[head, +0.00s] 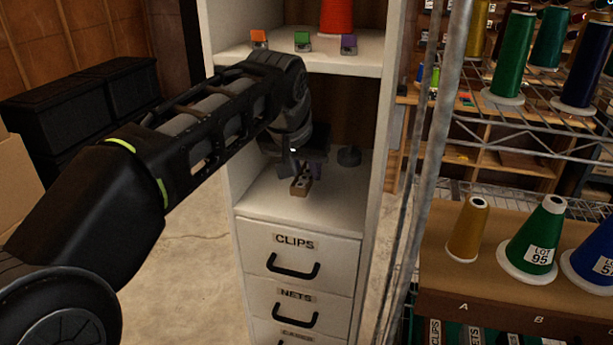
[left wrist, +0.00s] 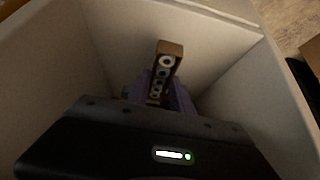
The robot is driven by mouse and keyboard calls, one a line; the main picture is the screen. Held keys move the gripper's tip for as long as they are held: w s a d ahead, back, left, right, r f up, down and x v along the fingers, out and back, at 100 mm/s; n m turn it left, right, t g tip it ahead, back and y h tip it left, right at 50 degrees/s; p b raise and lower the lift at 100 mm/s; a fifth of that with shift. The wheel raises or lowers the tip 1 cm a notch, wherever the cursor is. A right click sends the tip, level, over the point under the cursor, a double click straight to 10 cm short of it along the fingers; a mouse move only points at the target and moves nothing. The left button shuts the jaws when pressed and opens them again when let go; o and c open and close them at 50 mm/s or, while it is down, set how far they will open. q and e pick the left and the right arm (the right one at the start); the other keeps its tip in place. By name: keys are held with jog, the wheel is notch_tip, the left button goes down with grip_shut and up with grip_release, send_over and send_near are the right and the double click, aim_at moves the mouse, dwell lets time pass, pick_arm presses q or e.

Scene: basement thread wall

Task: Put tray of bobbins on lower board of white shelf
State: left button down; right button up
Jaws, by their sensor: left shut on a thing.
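The tray of bobbins (head: 301,184) is a small narrow brown block with a row of pale round bobbins. It is at the lower board (head: 330,207) of the white shelf (head: 243,175), in the open compartment above the drawers. My left gripper (head: 300,170) is inside this compartment and shut on the tray. In the left wrist view the tray (left wrist: 168,62) sticks out beyond the purple fingers (left wrist: 163,92). The gripper hides part of the tray, and I cannot tell whether the tray touches the board. My right gripper is not in view.
A dark round object (head: 349,156) stands at the back right of the lower board. The upper board (head: 350,62) carries small colored items and a red cone (head: 337,15). A wire rack with thread cones (head: 530,240) stands at right. Black boxes (head: 80,105) are at left.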

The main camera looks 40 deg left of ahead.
aim_at(304, 176)
pick_arm(q)
jog(key=shift+w, duration=0.15)
jog(key=shift+w+a+f, duration=0.15)
jog(key=shift+w+f, duration=0.05)
jog(key=shift+f+p, duration=0.35)
jog(key=shift+f, duration=1.2)
jog(key=shift+f, duration=0.15)
jog(key=c, duration=1.1)
grip_release()
jog(key=shift+c, duration=0.2)
